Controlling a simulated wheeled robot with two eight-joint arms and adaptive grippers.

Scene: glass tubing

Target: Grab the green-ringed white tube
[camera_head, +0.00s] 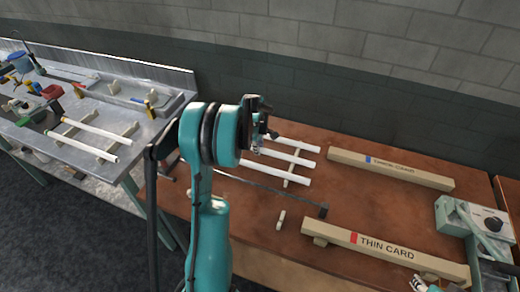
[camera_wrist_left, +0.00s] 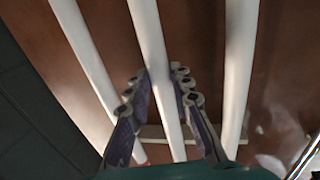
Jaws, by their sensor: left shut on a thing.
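Three white tubes lie side by side across a pale rack on the brown table, seen in the head view beyond my left gripper (camera_head: 262,140). The other tubes, one on the left (camera_wrist_left: 85,55) and one on the right (camera_wrist_left: 238,70), lie outside the fingers. I see no green ring; a red mark shows near the left tube's lower end.
A beam labelled THIN CARD (camera_head: 385,250) and another beam (camera_head: 390,170) lie to the right. A grey-green device with a black knob (camera_head: 493,224) stands at the right edge. A metal bench (camera_head: 150,125) on the left holds more tubes and tools. A thin dark rod (camera_head: 275,190) crosses the table.

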